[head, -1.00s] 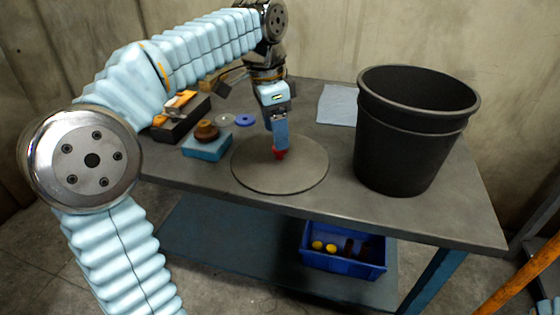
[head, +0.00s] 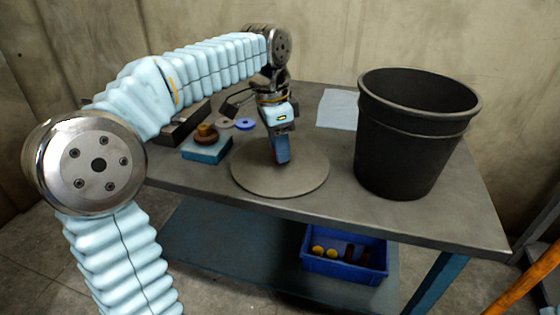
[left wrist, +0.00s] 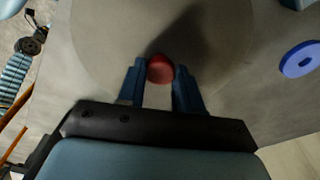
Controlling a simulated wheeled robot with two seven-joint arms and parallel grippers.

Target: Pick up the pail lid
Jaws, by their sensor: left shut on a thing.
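The pail lid (head: 300,179) is a flat grey disc on the table, left of the black pail (head: 408,150). Its red knob (left wrist: 160,69) shows between my left fingers in the left wrist view. My left gripper (head: 281,160) points down over the middle of the lid and is shut on the knob. In the head view the gripper hides the knob. The lid appears to rest on the tabletop; I cannot tell any gap under it. The pail stands upright with its top open.
A blue block with a brown knobbed piece (head: 206,143), a blue ring (head: 245,124) and a dark tray (head: 184,123) lie left of the lid. A pale cloth (head: 338,109) lies behind. A blue bin (head: 344,255) sits on the lower shelf. The front right tabletop is clear.

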